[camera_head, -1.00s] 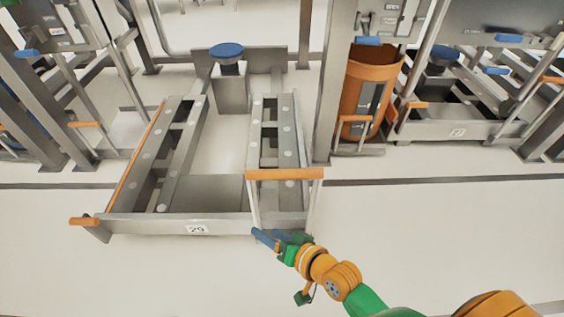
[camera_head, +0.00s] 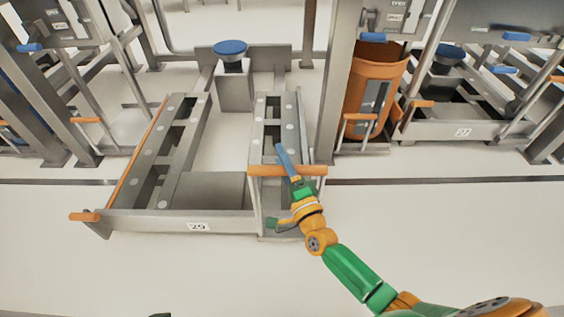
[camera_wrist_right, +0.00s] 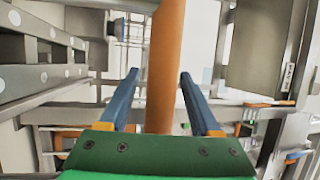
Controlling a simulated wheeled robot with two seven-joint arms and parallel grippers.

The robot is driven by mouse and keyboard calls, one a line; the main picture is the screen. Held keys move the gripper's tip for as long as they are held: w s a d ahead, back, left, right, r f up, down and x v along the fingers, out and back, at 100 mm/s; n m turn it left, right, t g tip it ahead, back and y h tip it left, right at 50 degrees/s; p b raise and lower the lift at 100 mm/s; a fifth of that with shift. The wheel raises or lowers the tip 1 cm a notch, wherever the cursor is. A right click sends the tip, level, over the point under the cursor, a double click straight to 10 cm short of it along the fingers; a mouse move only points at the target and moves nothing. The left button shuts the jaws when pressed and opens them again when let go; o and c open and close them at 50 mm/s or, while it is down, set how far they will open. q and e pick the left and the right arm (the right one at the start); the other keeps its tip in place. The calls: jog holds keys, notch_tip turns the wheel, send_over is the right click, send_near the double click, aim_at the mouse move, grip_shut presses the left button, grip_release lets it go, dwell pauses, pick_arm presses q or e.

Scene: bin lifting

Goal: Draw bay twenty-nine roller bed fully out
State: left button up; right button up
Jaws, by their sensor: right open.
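The bay 29 roller bed (camera_head: 198,213) is a grey metal frame with two roller rails, sticking out over the pale floor. Its front plate carries the label 29. An orange bar handle (camera_head: 257,170) spans two grey posts at its right front. My right gripper (camera_head: 283,155) is at this handle, blue fingers pointing away over the right rail. In the right wrist view, the orange handle (camera_wrist_right: 166,45) runs between the open blue fingers (camera_wrist_right: 159,78), with gaps showing on both sides.
An orange bin (camera_head: 372,85) stands right of the bed behind a grey upright. Another bay, labelled 27 (camera_head: 462,132), is further right. A blue round pad (camera_head: 231,48) tops a pedestal behind the bed. The floor (camera_head: 130,275) in front is clear.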

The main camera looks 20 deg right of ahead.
grip_shut()
dwell(1.4)
